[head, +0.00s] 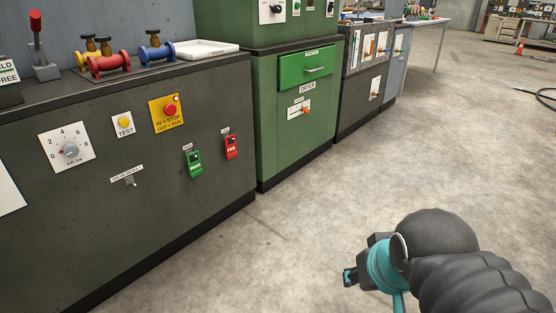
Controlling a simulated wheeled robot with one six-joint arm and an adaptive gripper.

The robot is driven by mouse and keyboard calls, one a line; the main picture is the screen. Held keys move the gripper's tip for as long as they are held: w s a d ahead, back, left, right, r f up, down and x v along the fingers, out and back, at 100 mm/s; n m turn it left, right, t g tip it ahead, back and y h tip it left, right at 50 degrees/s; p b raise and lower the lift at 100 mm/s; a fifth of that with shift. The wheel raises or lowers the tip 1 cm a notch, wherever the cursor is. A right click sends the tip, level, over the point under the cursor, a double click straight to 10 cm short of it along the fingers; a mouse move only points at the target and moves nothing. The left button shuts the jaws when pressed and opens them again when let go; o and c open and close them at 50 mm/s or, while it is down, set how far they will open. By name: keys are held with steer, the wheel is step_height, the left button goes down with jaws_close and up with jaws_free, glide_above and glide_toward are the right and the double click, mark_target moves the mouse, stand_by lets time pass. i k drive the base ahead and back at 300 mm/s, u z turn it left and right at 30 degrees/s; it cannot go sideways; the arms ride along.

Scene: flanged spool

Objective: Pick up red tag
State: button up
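A red tag (231,147) hangs flat on the front face of the dark grey cabinet, near its right end. A small label sits just above it. A green tag (195,164) hangs to its left and slightly lower. My gripper (349,277) is low at the right of the head view, over the floor, well apart from the red tag. Only its dark tip shows beyond the teal wrist, and whether its fingers are open or shut is unclear.
The dark grey cabinet (100,220) also carries a dial (70,150), a yellow test button (124,122) and a red stop button (169,110). Red and blue flanged parts and a white tray (205,49) stand on top. A green cabinet (290,140) adjoins it. The concrete floor in front is clear.

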mark_target(231, 149)
steer(key=u, duration=1.15)
steer(key=k, duration=0.2)
steer(key=z, duration=2.05)
steer(key=i, duration=1.5)
steer(key=u, duration=1)
steer(key=i, duration=0.85)
steer(key=u, duration=1.3)
steer(key=i, duration=0.25)
steer(key=u, duration=0.15)
